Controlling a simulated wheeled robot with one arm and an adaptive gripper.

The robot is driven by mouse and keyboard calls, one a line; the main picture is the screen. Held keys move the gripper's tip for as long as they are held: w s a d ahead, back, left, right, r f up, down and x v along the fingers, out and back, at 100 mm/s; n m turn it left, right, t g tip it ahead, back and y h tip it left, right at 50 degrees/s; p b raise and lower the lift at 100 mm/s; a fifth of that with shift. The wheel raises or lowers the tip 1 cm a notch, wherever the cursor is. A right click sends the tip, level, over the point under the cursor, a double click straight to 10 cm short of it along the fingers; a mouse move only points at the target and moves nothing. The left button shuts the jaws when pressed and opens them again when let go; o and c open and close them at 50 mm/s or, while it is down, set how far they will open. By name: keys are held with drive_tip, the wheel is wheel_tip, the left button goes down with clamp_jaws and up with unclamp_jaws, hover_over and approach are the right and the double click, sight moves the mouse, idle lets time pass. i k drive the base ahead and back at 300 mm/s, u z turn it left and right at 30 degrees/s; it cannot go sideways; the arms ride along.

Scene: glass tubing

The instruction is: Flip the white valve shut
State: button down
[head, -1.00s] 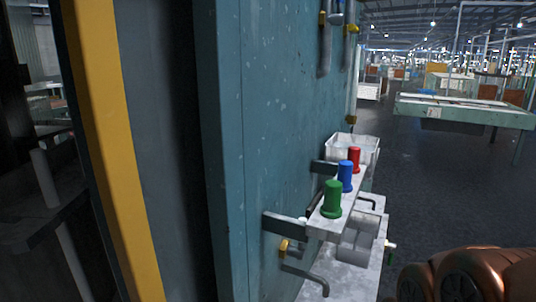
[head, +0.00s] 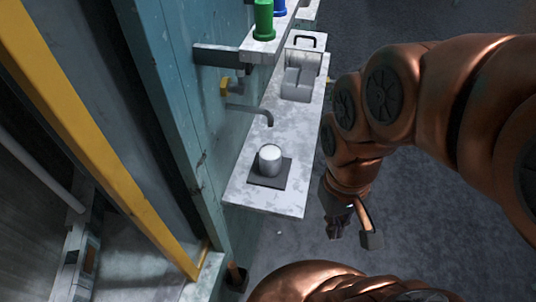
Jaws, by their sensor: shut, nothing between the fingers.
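I cannot clearly make out a white valve in the head view now. A bent grey spout (head: 262,112) comes off the teal wall, and a yellow fitting (head: 226,86) sits on the pipework above it. A white-topped grey cup (head: 270,160) stands upright below the spout on a dark square pad (head: 280,181). My gripper (head: 352,237) hangs right of the shelf's near end, apart from it, shut and holding nothing.
A narrow whitish shelf (head: 235,189) runs along the teal wall (head: 172,110). A grey box (head: 300,82) stands farther along it. Green (head: 263,20) and blue (head: 280,6) cylinders stand on a raised ledge. The dark floor (head: 420,210) is open to the right.

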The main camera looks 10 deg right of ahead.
sight(240, 88)
drive_tip(key=k, duration=1.35)
drive_tip(key=u, duration=0.2)
drive_tip(key=i, duration=0.95)
drive_tip(key=u, duration=0.85)
